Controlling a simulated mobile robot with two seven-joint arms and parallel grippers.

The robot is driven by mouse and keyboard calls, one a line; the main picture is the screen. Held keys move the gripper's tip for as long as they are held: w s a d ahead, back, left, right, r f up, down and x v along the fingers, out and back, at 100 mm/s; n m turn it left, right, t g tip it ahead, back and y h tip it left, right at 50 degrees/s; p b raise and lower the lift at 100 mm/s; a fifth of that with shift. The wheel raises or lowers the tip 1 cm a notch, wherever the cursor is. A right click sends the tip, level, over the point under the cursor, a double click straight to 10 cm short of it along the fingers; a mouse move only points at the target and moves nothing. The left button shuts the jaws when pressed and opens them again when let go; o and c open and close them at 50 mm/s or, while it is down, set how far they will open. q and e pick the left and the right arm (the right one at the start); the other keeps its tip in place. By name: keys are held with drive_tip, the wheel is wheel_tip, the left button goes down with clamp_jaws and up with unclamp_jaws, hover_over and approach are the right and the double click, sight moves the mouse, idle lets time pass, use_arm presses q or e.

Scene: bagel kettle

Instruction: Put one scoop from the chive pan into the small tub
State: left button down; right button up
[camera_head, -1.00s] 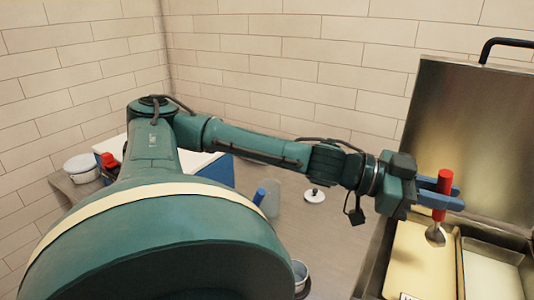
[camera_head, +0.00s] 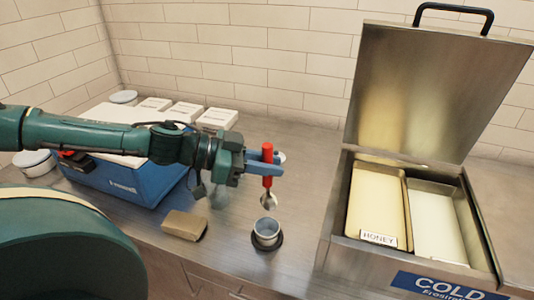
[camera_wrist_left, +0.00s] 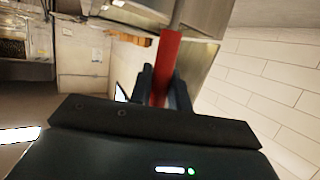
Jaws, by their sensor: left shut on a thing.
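My left gripper (camera_head: 268,164) is shut on the red handle of a scoop (camera_head: 267,181), which hangs upright with its metal bowl down. The red handle also shows between the fingers in the left wrist view (camera_wrist_left: 167,65). The scoop's bowl is just above and apart from the small tub (camera_head: 266,232), a round metal cup with a dark base on the counter. I cannot tell whether the bowl holds anything. The open cold box has a pale yellow pan (camera_head: 376,205) labelled HONEY and a whiter pan (camera_head: 437,225) whose label I cannot see. My right gripper is not in view.
The cold box (camera_head: 340,250) stands at the right with its lid (camera_head: 430,90) raised. A blue cooler (camera_head: 140,185) stands at the left, with white boxes (camera_head: 185,113) behind it. A brown block (camera_head: 185,225) lies left of the tub. The counter between tub and cold box is clear.

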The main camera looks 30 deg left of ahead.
sight(266, 196)
use_arm(q)
drive_tip(key=shift+f+b, duration=0.5)
drive_tip(key=shift+f, duration=0.3)
drive_tip(key=shift+f+b, duration=0.4)
wheel_tip(266, 196, down, 3)
drive_tip(key=b, duration=0.3)
drive_tip(key=shift+f, duration=0.2)
drive_tip(key=shift+f+b, duration=0.7)
drive_tip(key=shift+b, duration=0.1)
drive_tip(key=shift+f, duration=0.3)
drive_tip(key=shift+f+b, duration=0.3)
drive_tip(key=shift+b, duration=0.3)
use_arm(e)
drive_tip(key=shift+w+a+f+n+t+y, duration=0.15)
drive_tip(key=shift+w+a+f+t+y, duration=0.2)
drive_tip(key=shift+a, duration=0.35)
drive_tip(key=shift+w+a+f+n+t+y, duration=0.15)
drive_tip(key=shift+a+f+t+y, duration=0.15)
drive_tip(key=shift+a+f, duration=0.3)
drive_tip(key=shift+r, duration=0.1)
use_arm(q)
drive_tip(key=shift+f, duration=0.1)
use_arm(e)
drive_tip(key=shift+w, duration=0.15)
